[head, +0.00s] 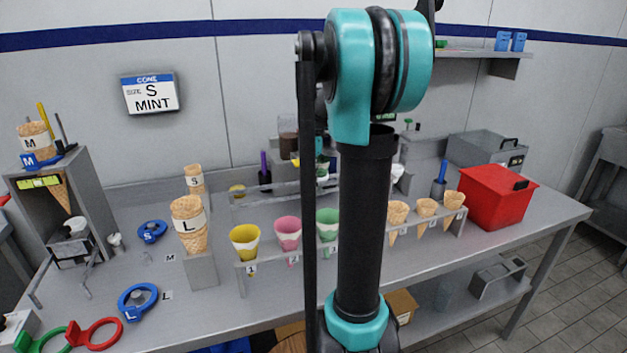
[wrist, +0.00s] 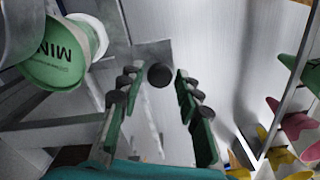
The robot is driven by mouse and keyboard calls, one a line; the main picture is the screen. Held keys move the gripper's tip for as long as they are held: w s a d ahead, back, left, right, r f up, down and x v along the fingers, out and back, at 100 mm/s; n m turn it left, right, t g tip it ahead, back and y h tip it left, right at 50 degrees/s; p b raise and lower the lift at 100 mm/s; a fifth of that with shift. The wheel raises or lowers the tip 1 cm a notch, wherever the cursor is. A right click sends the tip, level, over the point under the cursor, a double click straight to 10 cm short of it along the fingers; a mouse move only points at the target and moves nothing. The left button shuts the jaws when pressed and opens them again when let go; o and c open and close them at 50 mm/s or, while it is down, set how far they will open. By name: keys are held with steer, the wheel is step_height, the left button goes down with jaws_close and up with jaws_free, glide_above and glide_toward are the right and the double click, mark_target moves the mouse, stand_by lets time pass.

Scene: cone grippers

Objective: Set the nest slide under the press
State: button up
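My gripper (wrist: 157,80) is open in the wrist view, its two green-and-black fingers apart. A dark round knob (wrist: 160,76) shows between the fingertips; I cannot tell whether either finger touches it. It stands over a pale grey part, and I cannot tell for certain whether this is the nest slide. In the head view my own arm hides my gripper and the middle of the bench. A grey upright stand (head: 86,180) at the left has a cone (head: 61,192) in its opening; I cannot tell whether it is the press.
A green tub marked MINT (wrist: 55,55) is close on the left in the wrist view. A clear rack (head: 290,265) holds yellow, pink and green cone sleeves in front. A red bin (head: 497,198) stands right. Blue rings (head: 138,301) lie left.

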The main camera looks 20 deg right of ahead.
jaws_close()
steer(key=shift+d, duration=2.4)
jaws_free()
steer(key=shift+d, duration=0.15)
